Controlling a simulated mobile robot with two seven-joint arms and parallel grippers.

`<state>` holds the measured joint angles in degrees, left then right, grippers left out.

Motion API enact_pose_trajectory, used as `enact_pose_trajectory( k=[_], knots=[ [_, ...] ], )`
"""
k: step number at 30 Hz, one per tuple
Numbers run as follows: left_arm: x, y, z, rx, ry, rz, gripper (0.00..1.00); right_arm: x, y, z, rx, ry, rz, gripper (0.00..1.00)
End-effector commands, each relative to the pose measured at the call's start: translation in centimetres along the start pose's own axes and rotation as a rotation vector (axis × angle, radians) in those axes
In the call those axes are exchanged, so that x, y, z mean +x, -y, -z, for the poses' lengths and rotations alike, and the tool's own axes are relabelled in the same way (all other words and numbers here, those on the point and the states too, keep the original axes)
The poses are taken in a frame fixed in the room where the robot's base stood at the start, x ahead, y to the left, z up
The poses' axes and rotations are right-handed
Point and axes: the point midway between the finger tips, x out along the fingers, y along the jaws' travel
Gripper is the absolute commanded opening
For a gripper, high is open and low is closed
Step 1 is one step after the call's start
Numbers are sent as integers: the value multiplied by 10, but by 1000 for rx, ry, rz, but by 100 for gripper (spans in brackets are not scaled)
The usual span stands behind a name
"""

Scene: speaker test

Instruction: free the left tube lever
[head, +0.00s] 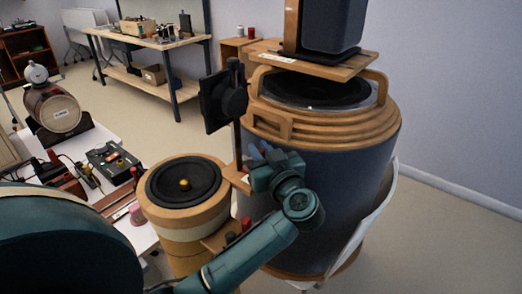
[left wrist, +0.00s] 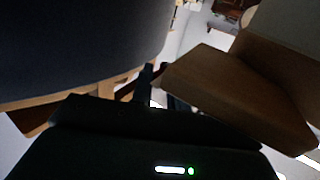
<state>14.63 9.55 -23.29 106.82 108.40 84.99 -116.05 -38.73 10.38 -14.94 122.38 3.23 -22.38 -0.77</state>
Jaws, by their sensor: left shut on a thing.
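My left gripper (head: 257,158) is beside the slim dark upright tube (head: 238,135), between the small wooden speaker drum and the large blue drum. It is shut on a small part at the tube that looks like the left tube lever; the jaws mostly hide it. In the left wrist view the dark fingers (left wrist: 158,88) are close together next to a brown wooden block (left wrist: 220,85). A black square panel (head: 216,102) is mounted on the tube. My right gripper is not in view.
The large blue drum (head: 300,205) stands close on the right, with a dark speaker box (head: 333,22) above it. The small wooden drum (head: 184,205) is close on the left. A white table (head: 75,150) with devices lies further left. Open floor (head: 150,125) lies behind.

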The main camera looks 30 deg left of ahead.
Motion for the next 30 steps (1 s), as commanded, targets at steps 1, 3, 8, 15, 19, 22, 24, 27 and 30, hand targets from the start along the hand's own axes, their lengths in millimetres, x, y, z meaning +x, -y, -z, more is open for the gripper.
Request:
enact_pose_trajectory(
  k=[1,3,8,15,19,22,24,27,30],
  knots=[
    [0,0,2,3,0,-5,0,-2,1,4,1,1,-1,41],
    [0,1,4,5,-1,-20,0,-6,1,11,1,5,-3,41],
    [-3,2,9,8,-2,-88,0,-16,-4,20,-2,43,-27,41],
    [-7,5,8,8,-1,-223,0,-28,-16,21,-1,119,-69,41],
    [-10,8,5,7,0,-324,0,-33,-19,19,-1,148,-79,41],
    [-13,9,1,3,0,-387,0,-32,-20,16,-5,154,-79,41],
    [-14,9,0,0,1,-409,0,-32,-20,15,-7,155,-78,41],
    [-14,9,0,-1,1,-419,0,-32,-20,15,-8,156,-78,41],
    [-14,8,0,-1,0,-418,0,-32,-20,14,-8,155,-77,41]
  ],
)
